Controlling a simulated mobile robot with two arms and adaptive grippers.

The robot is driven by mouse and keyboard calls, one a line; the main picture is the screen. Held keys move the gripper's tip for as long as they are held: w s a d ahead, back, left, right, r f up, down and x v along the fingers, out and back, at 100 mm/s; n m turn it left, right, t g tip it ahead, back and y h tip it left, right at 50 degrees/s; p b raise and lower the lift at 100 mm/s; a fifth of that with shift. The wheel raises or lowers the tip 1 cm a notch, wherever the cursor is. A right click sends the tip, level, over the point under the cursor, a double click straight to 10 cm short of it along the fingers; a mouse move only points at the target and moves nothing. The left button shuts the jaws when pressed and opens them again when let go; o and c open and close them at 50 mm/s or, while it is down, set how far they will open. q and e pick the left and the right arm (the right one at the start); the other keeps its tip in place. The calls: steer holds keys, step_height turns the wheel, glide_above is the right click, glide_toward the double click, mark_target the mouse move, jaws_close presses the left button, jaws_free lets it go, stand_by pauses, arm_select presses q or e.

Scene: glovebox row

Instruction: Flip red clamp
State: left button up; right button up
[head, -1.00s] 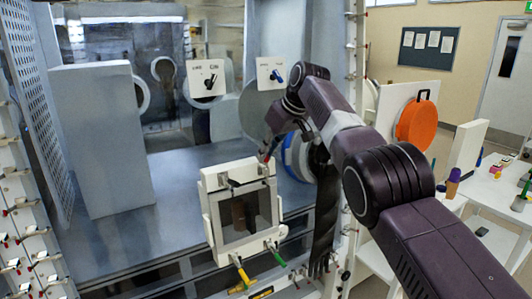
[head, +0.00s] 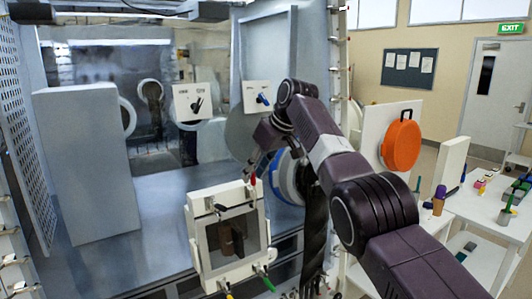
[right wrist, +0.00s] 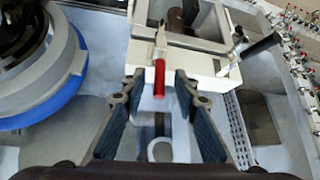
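The red clamp (head: 252,179) stands at the top right of a white box with a dark window (head: 196,235), its red handle pointing up. In the right wrist view the red handle (right wrist: 159,77) lies between the fingertips of my right gripper (right wrist: 158,92). Its two dark fingers are apart, with a gap on each side of the handle. In the head view my right gripper (head: 257,163) is just above the handle and small, partly hidden by its own wrist. My left gripper is not in view.
A black-handled clamp (head: 216,206) sits on the box's top left. A green-handled clamp (head: 266,279) is below. A blue-and-white round port (head: 285,178) stands close behind the gripper. A tall grey block (head: 82,165) stands left; bare grey surface lies between.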

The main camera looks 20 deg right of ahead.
steer(key=v, duration=1)
steer(key=shift+f, duration=0.1)
